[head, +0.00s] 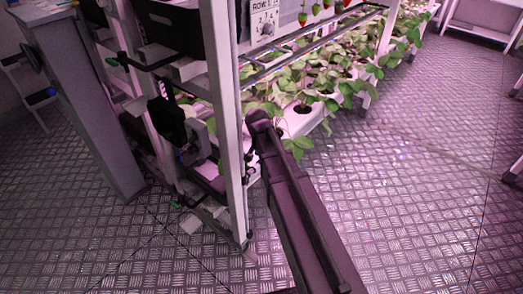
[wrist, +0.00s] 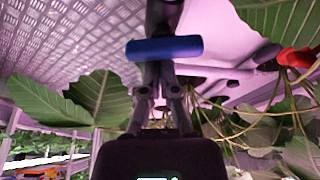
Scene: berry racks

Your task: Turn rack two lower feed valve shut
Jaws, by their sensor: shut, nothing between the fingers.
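In the wrist view, a short blue bar (wrist: 165,47), which looks like a valve handle, lies crosswise at the top middle. A dark round part (wrist: 163,13) stands just above it in the picture. No label shows on it, so I cannot tell which valve it is. My gripper (wrist: 161,70) points at the blue bar with its fingers shut and empty. The fingertips are close under the bar in the picture; I cannot tell whether they touch it. In the head view my arm reaches to the rack's end post, and the valve cannot be made out there.
A white rack post (head: 228,120) stands close beside my arm. Plants (head: 300,88) fill the rack behind, and leaves (wrist: 98,98) and a red berry (wrist: 297,60) crowd the wrist view. A grey column (head: 85,110) stands left. The metal floor (head: 420,190) is clear on the right.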

